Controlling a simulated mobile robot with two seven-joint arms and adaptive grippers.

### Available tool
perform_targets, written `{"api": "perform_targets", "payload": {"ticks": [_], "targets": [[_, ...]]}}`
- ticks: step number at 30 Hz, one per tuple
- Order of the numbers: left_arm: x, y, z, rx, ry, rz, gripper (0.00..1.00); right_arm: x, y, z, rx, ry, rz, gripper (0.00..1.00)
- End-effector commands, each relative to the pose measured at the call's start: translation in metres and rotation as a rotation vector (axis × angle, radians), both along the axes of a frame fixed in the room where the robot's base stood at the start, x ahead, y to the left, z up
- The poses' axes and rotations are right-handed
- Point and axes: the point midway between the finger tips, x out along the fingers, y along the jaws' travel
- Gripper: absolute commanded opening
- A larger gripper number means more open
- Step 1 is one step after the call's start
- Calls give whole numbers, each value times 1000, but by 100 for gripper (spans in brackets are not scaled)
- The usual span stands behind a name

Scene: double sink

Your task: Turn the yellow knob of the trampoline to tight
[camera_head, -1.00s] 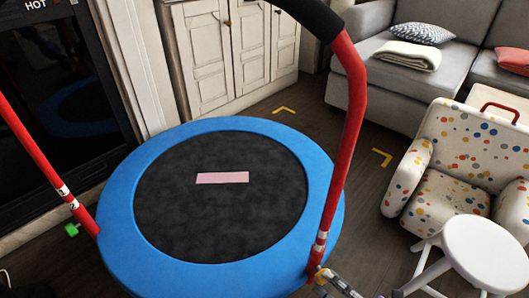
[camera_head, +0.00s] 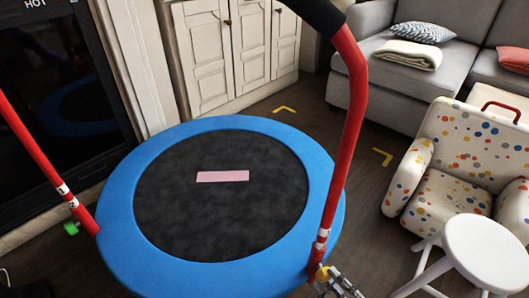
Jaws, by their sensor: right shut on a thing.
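The trampoline (camera_head: 120,225) has a blue rim, a black mat and red handle legs joined by a black padded bar. The yellow knob (camera_head: 322,273) is low on the right red leg (camera_head: 345,150), just below its white marks. My right gripper (camera_head: 327,280) comes in from the bottom edge and is shut on the yellow knob, which it partly hides. A green knob (camera_head: 71,228) is low on the left red leg (camera_head: 45,165), beside its numbered white marks. My left gripper is out of view.
A white stool (camera_head: 484,250) and a polka-dot armchair (camera_head: 455,150) stand close on the right. A grey sofa (camera_head: 405,75) is behind. White cabinets (camera_head: 205,60) and a dark screen (camera_head: 60,100) line the back left. Some dark floor is bare between trampoline and armchair.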

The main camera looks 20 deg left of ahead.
Motion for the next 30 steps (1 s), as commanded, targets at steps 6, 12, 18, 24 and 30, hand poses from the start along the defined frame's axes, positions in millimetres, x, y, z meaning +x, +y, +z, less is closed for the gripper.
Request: {"api": "perform_targets", "payload": {"ticks": [6,12,18,24,30], "targets": [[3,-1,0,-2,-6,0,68,3,1,6,77,55,-1,1],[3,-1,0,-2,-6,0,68,4,1,6,121,98,0,1],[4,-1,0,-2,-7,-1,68,3,1,5,151,130,0,1],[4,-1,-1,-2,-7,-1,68,3,0,4,171,150,0,1],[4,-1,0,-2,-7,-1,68,3,0,4,184,164,0,1]]}}
